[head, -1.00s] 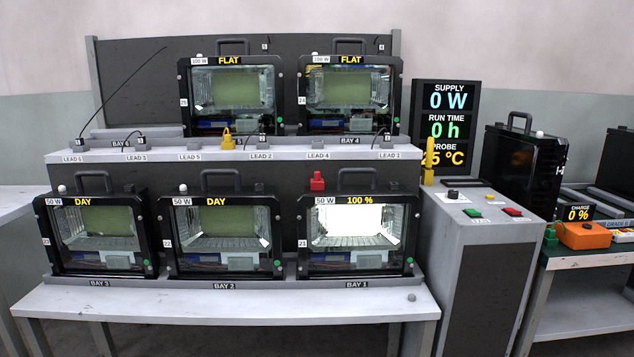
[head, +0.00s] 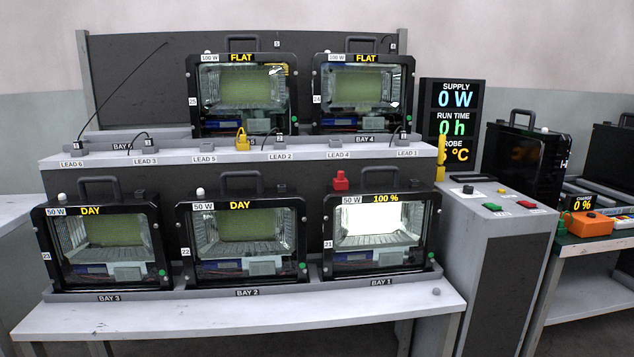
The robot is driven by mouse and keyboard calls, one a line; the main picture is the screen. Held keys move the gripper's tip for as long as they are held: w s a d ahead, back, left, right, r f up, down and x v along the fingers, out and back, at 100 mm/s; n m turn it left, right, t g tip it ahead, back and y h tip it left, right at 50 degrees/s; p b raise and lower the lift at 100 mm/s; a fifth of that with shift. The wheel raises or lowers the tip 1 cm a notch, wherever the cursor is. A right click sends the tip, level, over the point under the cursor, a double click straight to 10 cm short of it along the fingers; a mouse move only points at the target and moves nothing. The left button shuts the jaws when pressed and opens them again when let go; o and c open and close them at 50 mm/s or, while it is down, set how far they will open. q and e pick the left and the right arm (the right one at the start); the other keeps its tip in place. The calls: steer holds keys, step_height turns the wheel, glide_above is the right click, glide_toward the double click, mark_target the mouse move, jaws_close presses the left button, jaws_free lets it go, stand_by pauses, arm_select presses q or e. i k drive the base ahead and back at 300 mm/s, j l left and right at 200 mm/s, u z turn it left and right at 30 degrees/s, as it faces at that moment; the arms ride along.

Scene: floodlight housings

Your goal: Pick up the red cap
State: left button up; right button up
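The small red cap (head: 340,181) sits on top of the floodlight housing in bay 1 (head: 377,232), left of that housing's carry handle. The housing reads 100 % and its panel glows white. Neither of my grippers shows in the head view.
Two more housings stand on the lower bench (head: 240,318), in bay 2 (head: 243,240) and bay 3 (head: 103,242). Two others stand on the upper shelf (head: 225,150) behind, with leads and a yellow clip (head: 242,139). A grey console (head: 500,222) stands at the right. The bench's front strip is mostly clear.

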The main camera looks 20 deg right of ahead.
mark_target(339, 184)
steer(key=i+j+z, duration=0.1)
steer(key=j+z, duration=0.75)
steer(key=i+l, duration=0.05)
steer(key=l, duration=0.05)
